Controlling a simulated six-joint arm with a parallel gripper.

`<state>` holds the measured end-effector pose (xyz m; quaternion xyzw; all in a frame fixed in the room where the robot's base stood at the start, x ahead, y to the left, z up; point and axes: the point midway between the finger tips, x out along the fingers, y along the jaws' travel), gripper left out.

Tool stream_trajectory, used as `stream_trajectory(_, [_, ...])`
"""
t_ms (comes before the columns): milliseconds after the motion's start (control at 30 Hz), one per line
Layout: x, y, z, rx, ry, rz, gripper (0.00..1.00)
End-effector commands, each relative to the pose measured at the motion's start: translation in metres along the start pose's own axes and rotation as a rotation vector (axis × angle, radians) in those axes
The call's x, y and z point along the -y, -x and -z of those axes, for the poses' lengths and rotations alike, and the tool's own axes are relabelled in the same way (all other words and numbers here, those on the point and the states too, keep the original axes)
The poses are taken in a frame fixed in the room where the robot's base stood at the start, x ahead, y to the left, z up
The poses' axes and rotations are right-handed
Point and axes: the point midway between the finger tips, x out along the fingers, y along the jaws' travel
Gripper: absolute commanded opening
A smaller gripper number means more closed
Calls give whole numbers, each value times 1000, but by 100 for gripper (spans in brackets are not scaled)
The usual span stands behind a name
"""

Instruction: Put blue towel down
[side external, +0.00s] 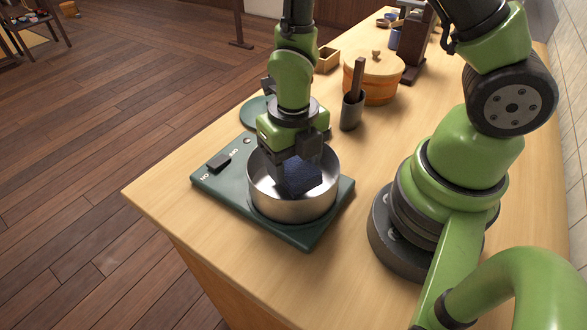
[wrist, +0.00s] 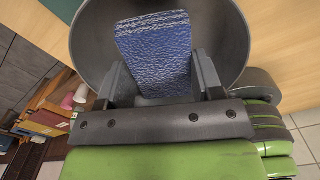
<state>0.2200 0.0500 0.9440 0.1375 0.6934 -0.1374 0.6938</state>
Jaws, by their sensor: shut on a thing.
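The blue towel (side external: 300,180) is a folded dark blue block with a wrinkled texture. It is inside the steel pot (side external: 290,208), below the rim in the side view. My gripper (side external: 287,172) points down into the pot and is shut on the towel. In the wrist view, the towel (wrist: 156,52) sticks out between the two fingers of my gripper (wrist: 158,78), with the pot's grey wall (wrist: 222,35) around it. I cannot tell whether the towel touches the pot's bottom.
The pot stands on a dark green stove plate (side external: 225,190) with a black switch (side external: 219,161). Behind are a dark utensil cup (side external: 352,110), a lidded wooden tub (side external: 373,78) and a small wooden box (side external: 327,60). The counter's front left corner (side external: 150,195) is clear.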

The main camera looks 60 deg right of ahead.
Motion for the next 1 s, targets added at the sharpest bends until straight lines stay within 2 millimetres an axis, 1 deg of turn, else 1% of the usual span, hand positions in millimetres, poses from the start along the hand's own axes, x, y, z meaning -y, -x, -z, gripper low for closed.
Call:
stream_trajectory(100, [1,-14,0,-1,1,7,38])
stream_trajectory(200, [1,-22,0,-3,0,4,38])
stream_trajectory(600, [0,-27,0,-3,-3,0,38])
stream_trajectory(633, [0,-27,0,-3,-4,0,65])
stream_trajectory(667, [0,-27,0,-3,-3,-1,72])
stream_trajectory(700, [0,-27,0,-2,-3,-1,81])
stream_trajectory(733, [0,-27,0,-2,-3,-1,86])
stream_trajectory(1000, [0,-26,0,-2,-2,-1,86])
